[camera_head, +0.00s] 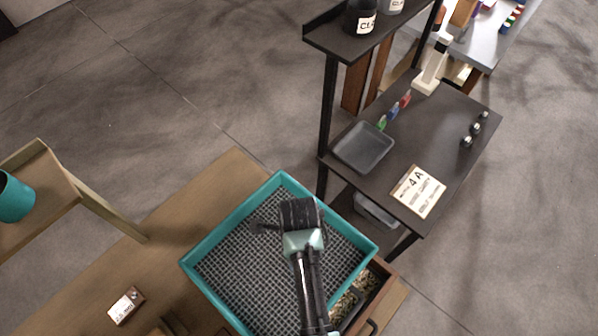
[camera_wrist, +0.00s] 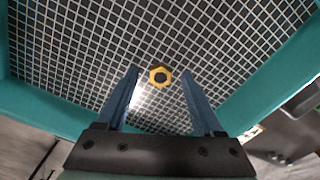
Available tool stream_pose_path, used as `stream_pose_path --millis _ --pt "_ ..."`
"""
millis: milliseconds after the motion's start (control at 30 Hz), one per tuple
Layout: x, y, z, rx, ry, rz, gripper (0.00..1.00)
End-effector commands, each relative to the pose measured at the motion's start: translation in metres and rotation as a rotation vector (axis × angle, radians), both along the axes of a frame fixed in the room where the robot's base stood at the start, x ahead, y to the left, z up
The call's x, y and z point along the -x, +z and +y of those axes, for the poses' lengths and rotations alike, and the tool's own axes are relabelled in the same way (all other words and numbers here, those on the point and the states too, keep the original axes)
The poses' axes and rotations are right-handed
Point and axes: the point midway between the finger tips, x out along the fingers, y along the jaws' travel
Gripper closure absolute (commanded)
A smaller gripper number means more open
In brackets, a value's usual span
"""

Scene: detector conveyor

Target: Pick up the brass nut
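The brass nut (camera_wrist: 151,76) is a yellow hexagonal ring. In the wrist view it lies on the wire mesh of the teal-framed tray, just beyond and between my fingertips. My gripper (camera_wrist: 160,78) is open, its two blue fingers spread apart with nothing between them. In the head view my gripper (camera_head: 268,226) is over the teal tray (camera_head: 222,235), and the nut is hidden there. How high the fingers are above the mesh I cannot tell.
The tray's raised teal rim surrounds the mesh on a wooden table (camera_head: 150,240). A small labelled block (camera_head: 126,306) sits at left. A dark table (camera_head: 440,120) with a grey tray (camera_head: 363,147) and a sign card (camera_head: 418,191) stands at right. Open floor lies at upper left.

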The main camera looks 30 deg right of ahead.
Motion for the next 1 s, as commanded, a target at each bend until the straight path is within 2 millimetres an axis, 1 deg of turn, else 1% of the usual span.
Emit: stream_pose_path --millis 33,167,200,267,300,367,400,767,867,967,1000 --pt "0.000 0.000 0.000 0.000 0.000 0.000 0.38" --pt "0.000 0.000 0.000 0.000 0.000 0.000 0.62" --pt "0.000 0.000 0.000 0.000 0.000 0.000 0.69" --pt "0.000 0.000 0.000 0.000 0.000 0.000 0.80" --pt "0.000 0.000 0.000 0.000 0.000 0.000 0.87" --pt "0.000 0.000 0.000 0.000 0.000 0.000 0.98" --pt "0.000 0.000 0.000 0.000 0.000 0.000 1.00" --pt "-0.001 0.003 0.000 0.001 0.000 -0.002 1.00" --pt "-0.001 0.011 0.000 0.001 0.000 -0.004 1.00" --pt "-0.001 0.026 0.000 0.002 0.000 -0.005 1.00" --pt "-0.002 0.034 -0.001 0.002 0.000 -0.006 1.00"
